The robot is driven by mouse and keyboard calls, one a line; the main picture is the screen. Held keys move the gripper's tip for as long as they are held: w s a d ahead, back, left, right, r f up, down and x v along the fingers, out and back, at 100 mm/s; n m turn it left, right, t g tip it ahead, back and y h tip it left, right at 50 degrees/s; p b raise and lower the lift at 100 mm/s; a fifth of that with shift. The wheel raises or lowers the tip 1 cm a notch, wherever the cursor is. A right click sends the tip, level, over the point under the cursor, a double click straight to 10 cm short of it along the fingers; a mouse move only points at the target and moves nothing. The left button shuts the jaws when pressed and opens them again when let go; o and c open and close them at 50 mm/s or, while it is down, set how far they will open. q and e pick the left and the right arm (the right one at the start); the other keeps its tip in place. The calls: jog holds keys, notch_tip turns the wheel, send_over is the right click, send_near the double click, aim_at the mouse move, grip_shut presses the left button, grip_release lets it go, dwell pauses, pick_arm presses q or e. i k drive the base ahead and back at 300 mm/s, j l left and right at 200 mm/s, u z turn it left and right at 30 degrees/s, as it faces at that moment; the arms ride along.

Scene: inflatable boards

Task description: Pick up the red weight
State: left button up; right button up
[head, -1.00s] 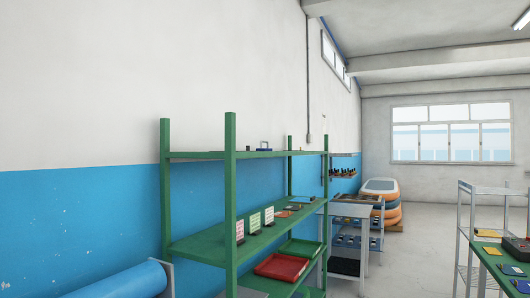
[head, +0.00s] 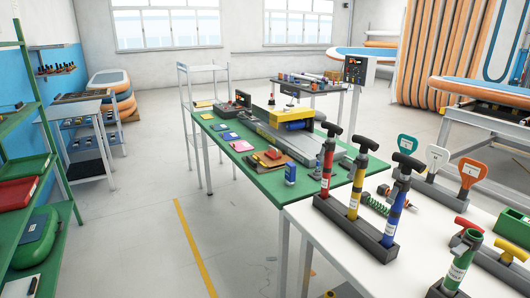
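I cannot make out anything that is clearly a red weight. The red things I see are a red upright hand pump (head: 328,165) in a dark rack on the white table, a red T-shaped handle (head: 469,224) at the right, and a red tray (head: 17,193) on the green shelf at the left. Neither of my grippers is in the head view.
A green table (head: 236,160) holds a machine with a blue motor (head: 293,125), small coloured pads and a blue can (head: 291,172). The white table (head: 335,245) stands in front right. Green shelving (head: 62,188) is at the left. Open floor (head: 140,210) lies between.

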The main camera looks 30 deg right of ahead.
aim_at(274, 156)
jog(key=i+z, duration=0.1)
jog(key=z, duration=0.65)
